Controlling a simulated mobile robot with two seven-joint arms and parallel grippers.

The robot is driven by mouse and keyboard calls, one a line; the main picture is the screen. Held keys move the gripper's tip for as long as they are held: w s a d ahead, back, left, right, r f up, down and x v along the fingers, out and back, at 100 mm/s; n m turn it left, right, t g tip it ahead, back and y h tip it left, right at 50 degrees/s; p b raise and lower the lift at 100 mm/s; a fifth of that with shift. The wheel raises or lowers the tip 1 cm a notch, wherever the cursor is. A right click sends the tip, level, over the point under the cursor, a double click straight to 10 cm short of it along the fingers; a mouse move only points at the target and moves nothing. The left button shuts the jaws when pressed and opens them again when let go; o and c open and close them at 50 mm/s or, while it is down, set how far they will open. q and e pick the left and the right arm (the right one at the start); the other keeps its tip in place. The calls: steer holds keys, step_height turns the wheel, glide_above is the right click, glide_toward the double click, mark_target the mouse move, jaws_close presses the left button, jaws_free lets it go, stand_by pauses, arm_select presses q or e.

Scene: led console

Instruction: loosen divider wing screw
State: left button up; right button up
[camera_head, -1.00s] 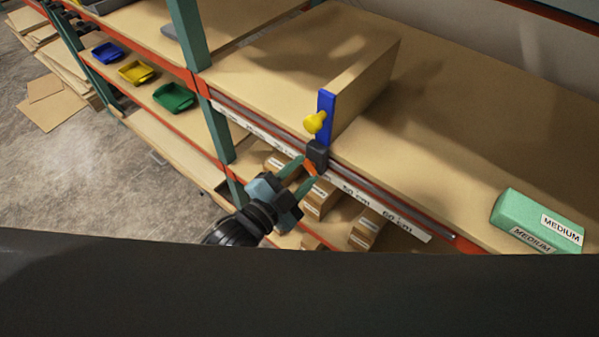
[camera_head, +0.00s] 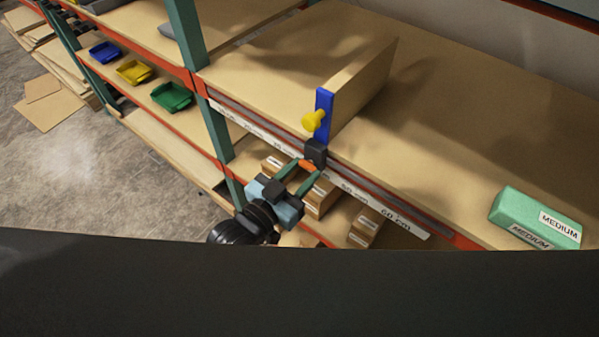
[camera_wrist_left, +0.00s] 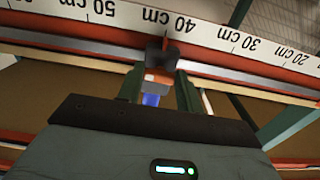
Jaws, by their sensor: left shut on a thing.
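The divider (camera_head: 362,85) is a tan board with a blue front edge (camera_head: 323,118) and a yellow knob (camera_head: 314,121), standing upright on the shelf. A black clamp block (camera_head: 316,151) sits below it on the front rail. The orange wing screw (camera_head: 307,165) is under the block, and in the left wrist view the screw (camera_wrist_left: 158,77) shows between the fingers. My left gripper (camera_head: 306,169) is shut on the wing screw, reaching up from below. The fingers partly hide the screw. The block (camera_wrist_left: 161,59) lies near the 40 cm mark in the left wrist view. My right gripper is not in view.
A white scale strip (camera_head: 405,224) runs along the shelf's front edge. Several small boxes (camera_head: 367,223) stand on the level below, close to my left gripper. A green MEDIUM box (camera_head: 535,217) is on the shelf at right. A green upright (camera_head: 217,128) stands left.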

arm_select(q)
steer(key=shift+w+r, duration=0.1)
steer(key=shift+r, duration=0.15)
stand_by(0.3)
steer(key=o, duration=1)
steer(key=shift+d+f, duration=0.1)
steer(key=shift+f, duration=0.05)
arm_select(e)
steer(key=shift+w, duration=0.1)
arm_select(q)
steer(key=b+v, duration=0.1)
steer(key=v, duration=0.7)
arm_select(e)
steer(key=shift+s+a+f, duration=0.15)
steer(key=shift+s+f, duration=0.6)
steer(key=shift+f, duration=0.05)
